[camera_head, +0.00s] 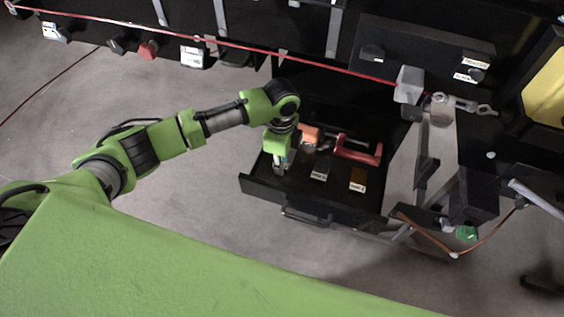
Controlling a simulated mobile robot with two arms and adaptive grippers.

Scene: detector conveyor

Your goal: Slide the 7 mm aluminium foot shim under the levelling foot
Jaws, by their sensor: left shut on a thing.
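My left gripper (279,165) reaches down into the left part of the open black drawer (265,196). Its fingers are shut on a small grey piece (279,171) that looks like the aluminium foot shim. The piece is small and partly hidden by the fingers, so its thickness and any marking cannot be read. I cannot tell whether it still touches the drawer floor. I cannot pick out the levelling foot with certainty. My right gripper is not in view.
A black box (473,197) stands at right. Grey floor is clear at left.

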